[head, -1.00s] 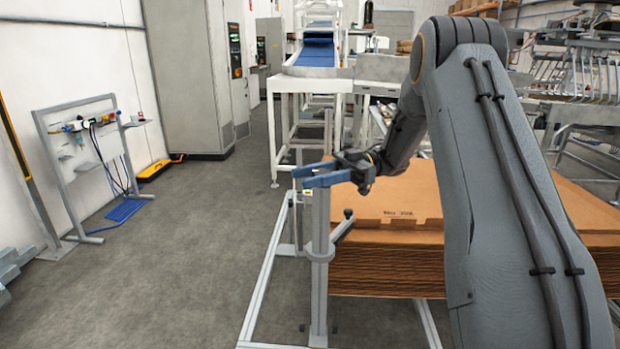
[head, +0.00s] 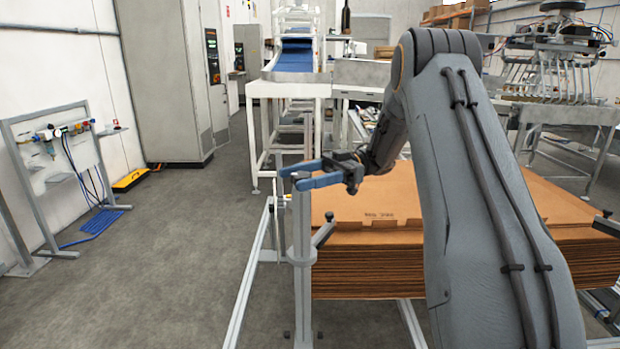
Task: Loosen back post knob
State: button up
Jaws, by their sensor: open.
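My gripper (head: 290,178) has blue fingers, spread apart with a gap between them. It is level over the top of a grey upright post (head: 302,235) at the near left corner of the cardboard stack. The post's top shows between or just behind the fingers; I cannot tell whether they touch it. A small dark knob (head: 330,216) sits on the end of a short arm slanting from this post, below and right of the fingers. Another dark knob (head: 607,213) shows at the far right of the stack. I cannot tell which knob is the back post's.
A stack of brown cardboard sheets (head: 370,270) lies right of the post, partly behind my arm. A light metal frame rail (head: 247,285) runs along the floor. A conveyor with blue belt (head: 295,58) stands behind. The floor at left is open, up to a pneumatic stand (head: 62,170).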

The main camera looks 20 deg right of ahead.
jog(key=shift+w+d+r+p, duration=0.15)
jog(key=shift+d+p, duration=0.4)
jog(key=shift+p, duration=0.55)
jog(key=shift+d+p, duration=0.65)
jog(key=shift+p, duration=0.3)
jog(key=shift+w+d+r+p, duration=0.1)
jog(key=shift+w+d+p, duration=0.1)
jog(key=shift+p, duration=0.7)
jog(key=shift+w+d+p, duration=0.15)
jog(key=shift+p, duration=0.75)
jog(key=d+p, duration=0.1)
jog(key=p, duration=0.5)
jog(key=shift+w+d, duration=0.1)
jog(key=p, duration=0.3)
jog(key=shift+d+f, duration=0.2)
